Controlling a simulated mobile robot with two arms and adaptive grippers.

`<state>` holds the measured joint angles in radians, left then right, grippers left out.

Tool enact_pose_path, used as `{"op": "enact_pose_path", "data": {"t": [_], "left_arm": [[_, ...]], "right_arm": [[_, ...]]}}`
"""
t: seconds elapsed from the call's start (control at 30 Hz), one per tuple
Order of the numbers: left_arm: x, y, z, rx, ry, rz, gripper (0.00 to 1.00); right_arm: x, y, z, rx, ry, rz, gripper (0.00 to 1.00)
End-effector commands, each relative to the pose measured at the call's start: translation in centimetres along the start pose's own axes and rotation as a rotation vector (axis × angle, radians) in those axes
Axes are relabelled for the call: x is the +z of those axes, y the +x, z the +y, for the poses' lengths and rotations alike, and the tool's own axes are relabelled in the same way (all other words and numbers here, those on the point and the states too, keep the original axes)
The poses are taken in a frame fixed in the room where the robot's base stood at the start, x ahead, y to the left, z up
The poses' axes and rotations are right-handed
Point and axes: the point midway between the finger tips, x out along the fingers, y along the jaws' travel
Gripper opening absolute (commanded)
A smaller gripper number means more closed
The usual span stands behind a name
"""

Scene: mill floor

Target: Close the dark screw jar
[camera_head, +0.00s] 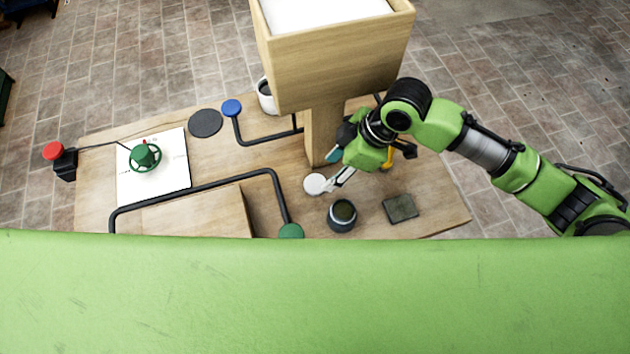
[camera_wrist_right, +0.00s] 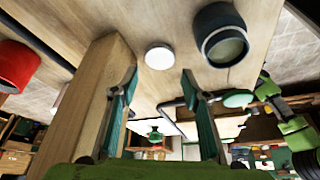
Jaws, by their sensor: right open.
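The dark jar (camera_head: 342,215) stands upright on the wooden table near its front edge, its mouth uncovered and something greenish inside. It also shows in the right wrist view (camera_wrist_right: 221,36). A white round disc, which looks like a lid (camera_head: 315,184), lies on the table behind and left of the jar, apart from it; in the wrist view (camera_wrist_right: 159,56) it lies beyond my fingertips, between them in the picture. My right gripper (camera_head: 333,184) is open and empty, its fingers close to the lid. My left gripper is not in view.
A wooden hopper (camera_head: 333,58) on a post rises behind the lid, close to my right gripper. A dark square pad (camera_head: 400,208) lies right of the jar. A black pipe with a green knob (camera_head: 291,231) runs to the left. A green valve wheel (camera_head: 145,156) stands farther left.

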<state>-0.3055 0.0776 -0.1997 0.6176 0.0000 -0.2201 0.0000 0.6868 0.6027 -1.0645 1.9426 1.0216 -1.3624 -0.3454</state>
Motion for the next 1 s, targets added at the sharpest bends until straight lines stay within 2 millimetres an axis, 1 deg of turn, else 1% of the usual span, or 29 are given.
{"op": "enact_pose_path", "data": {"t": [0.2,0.43,0.53,0.7,0.8,0.9,1.0], "left_arm": [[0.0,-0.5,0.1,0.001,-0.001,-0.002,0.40],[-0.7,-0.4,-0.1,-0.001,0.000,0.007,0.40],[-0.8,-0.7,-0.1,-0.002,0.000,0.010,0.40],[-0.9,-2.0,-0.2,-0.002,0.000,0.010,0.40],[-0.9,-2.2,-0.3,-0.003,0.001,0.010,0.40],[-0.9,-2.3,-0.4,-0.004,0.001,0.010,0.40],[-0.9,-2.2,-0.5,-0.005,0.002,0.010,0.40]], "right_arm": [[-0.1,2.0,-0.1,-0.002,0.001,0.000,0.42],[0.0,2.1,0.0,0.000,0.000,0.000,0.42],[-0.1,2.4,-0.1,-0.001,0.001,0.000,0.42],[-0.3,4.7,-0.3,-0.003,0.002,-0.001,0.42],[-0.2,6.3,-0.3,-0.002,0.002,0.000,0.42],[-0.1,7.1,-0.2,-0.001,0.000,0.000,0.42],[-0.1,7.3,-0.2,0.000,-0.001,0.001,0.42]]}}
